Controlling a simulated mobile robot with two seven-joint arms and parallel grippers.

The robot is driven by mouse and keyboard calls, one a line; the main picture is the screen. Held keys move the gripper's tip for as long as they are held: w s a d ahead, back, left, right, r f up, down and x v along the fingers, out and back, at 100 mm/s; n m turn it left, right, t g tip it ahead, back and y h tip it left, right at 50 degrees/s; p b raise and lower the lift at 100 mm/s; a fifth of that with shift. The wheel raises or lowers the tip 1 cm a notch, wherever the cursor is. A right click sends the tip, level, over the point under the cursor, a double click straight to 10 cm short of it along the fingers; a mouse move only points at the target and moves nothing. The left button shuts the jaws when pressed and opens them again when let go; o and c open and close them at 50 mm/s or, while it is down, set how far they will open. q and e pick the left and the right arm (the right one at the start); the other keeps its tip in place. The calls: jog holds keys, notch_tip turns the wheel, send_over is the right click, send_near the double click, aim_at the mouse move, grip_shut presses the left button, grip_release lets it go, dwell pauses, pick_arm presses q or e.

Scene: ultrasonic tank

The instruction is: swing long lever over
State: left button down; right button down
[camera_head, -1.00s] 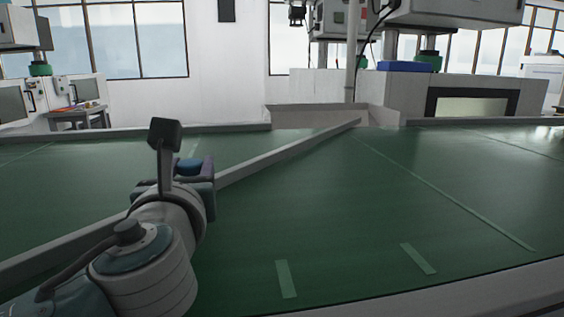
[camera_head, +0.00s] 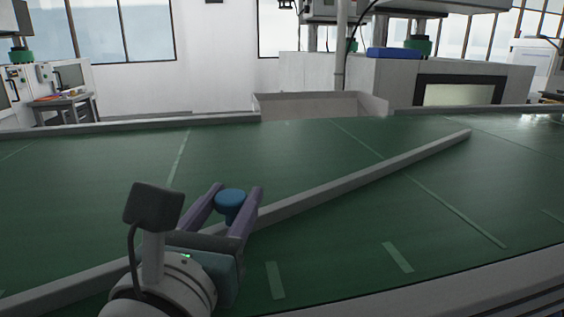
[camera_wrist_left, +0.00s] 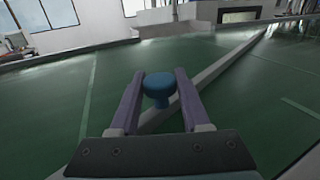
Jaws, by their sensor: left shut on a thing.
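The long lever is a grey bar (camera_head: 370,178) lying across the green belt surface, from the lower left to a free end at the upper right. A round blue knob (camera_head: 230,197) stands up on it. My left gripper (camera_head: 235,190) has its purple fingers on either side of the knob's stem and is shut on it. In the left wrist view the knob (camera_wrist_left: 158,86) sits between the two fingers (camera_wrist_left: 159,78), with the bar (camera_wrist_left: 215,68) running away to the upper right. My right gripper is not in view.
The green belt (camera_head: 320,235) is flat and clear on both sides of the bar, with pale strips on it. A low grey rim (camera_head: 130,123) runs along its far side, with a gap before a grey bin (camera_head: 310,106). Machines stand behind.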

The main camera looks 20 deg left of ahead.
pick_arm(q)
jog(key=s+d+m+h, duration=0.1)
jog(key=s+d+h, duration=0.1)
jog(key=s+d, duration=0.1)
jog(key=s+d+m+h, duration=0.2)
jog(key=s, duration=0.1)
jog(key=s+d+m+h, duration=0.1)
jog(key=s+d+h, duration=0.2)
jog(key=shift+s+d+m, duration=0.15)
jog(key=shift+d+m, duration=0.15)
jog(key=shift+d, duration=0.05)
jog(key=shift+s+d+h, duration=0.1)
jog(key=shift+d+h, duration=0.05)
jog(key=shift+h, duration=0.15)
jog(key=shift+r, duration=0.1)
jog(key=shift+d, duration=0.1)
jog(key=c, duration=0.8)
grip_release()
jog(key=shift+s, duration=0.1)
jog(key=o, duration=0.3)
jog(key=shift+s, duration=0.15)
jog(key=shift+o, duration=0.5)
